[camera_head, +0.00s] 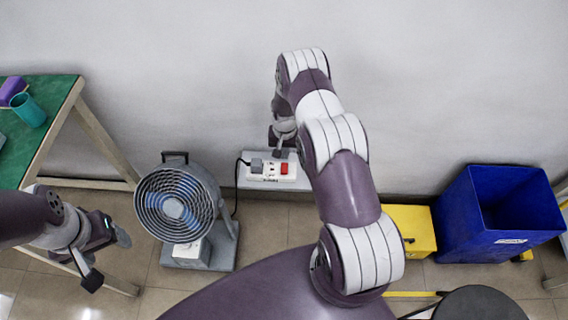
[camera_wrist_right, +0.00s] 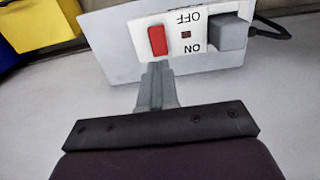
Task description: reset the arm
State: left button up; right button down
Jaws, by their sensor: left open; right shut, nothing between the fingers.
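My right arm reaches forward across the middle of the head view. Its gripper (camera_head: 279,152) is just above the power strip and shows shut and empty in the right wrist view (camera_wrist_right: 157,88). The fingertips are close to the red switch (camera_wrist_right: 157,40); I cannot tell whether they touch it. The white strip (camera_head: 271,178) has a grey plug (camera_wrist_right: 229,32) in it, and ON and OFF markings. My left gripper (camera_head: 106,255) is open and empty at the lower left, near the green table.
A grey fan (camera_head: 176,204) stands on the floor between my arms, its cord running to the strip. A green-topped table (camera_head: 52,95) with a teal cup (camera_head: 28,110) is at left. A yellow box (camera_head: 408,228) and a blue bin (camera_head: 462,222) stand at right.

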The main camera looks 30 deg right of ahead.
jog(key=shift+r+p, duration=0.4)
jog(key=shift+r, duration=0.55)
jog(key=shift+f, duration=0.1)
jog(key=s+a+r+n, duration=0.2)
jog(key=s+a+r, duration=0.2)
jog(key=s+r, duration=0.4)
jog(key=s+a+r+n, duration=0.2)
jog(key=s+a+r, duration=0.3)
jog(key=r, duration=0.6)
jog(key=s+a+r+n, duration=0.2)
jog(key=s+a+r, duration=0.1)
jog(key=s+r, duration=0.55)
notch_tip(320, 180, up, 17)
jog(key=w+t+p, duration=0.1)
jog(key=p, duration=1.4)
jog(key=shift+w+f+n, duration=0.15)
jog(key=shift+w+n, duration=0.15)
